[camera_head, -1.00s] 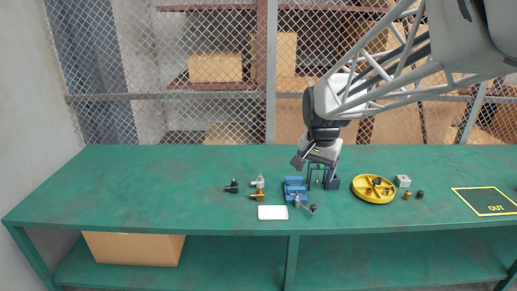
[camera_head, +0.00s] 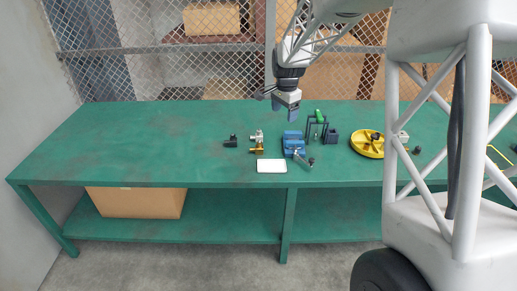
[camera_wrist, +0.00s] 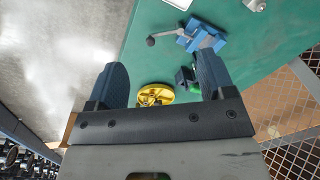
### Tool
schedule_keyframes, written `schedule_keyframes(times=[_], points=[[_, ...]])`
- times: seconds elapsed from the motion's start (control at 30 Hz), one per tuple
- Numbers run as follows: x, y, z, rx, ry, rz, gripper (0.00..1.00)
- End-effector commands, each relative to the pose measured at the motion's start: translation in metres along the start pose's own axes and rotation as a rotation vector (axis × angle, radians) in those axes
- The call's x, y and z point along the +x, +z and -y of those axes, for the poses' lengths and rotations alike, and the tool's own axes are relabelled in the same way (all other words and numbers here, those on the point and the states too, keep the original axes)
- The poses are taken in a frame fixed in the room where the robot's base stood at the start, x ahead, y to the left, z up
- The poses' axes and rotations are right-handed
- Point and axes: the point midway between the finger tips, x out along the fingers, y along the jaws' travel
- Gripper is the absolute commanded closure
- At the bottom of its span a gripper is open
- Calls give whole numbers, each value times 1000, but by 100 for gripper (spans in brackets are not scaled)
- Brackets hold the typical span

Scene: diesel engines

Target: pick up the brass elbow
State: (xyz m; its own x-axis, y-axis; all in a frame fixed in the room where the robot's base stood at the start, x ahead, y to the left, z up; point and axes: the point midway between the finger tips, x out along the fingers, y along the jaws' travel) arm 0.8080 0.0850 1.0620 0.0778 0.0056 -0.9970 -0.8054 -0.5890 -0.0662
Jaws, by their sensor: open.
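The brass elbow (camera_head: 256,150) is a small gold-coloured piece lying on the green bench in the head view, just behind the white rectangle and left of the blue vise. A silver fitting (camera_head: 257,136) stands close behind it. My gripper (camera_head: 286,110) is open and empty, above the bench near the blue vise, to the right of the elbow and higher. In the wrist view both fingers of my gripper (camera_wrist: 160,75) are spread apart with nothing between them. I cannot make out the elbow in the wrist view.
The blue vise (camera_head: 292,144) with its lever stands right of the elbow; it also shows in the wrist view (camera_wrist: 205,36). A black fitting (camera_head: 231,141) lies left. The yellow round tray (camera_head: 367,145) is farther right. The bench's left side is clear.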

Motion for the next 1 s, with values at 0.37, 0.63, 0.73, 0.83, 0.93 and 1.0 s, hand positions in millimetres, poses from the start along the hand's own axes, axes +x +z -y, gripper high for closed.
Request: schedule_keyframes(times=[0.37,0.63,0.73,0.83,0.93,1.0], points=[[71,-20,71,154,24,14,24],[127,-30,117,265,42,20,24],[148,-33,132,308,48,22,24],[171,-35,147,348,55,23,24],[194,-37,161,388,62,24,24],[207,-38,169,412,66,25,24]])
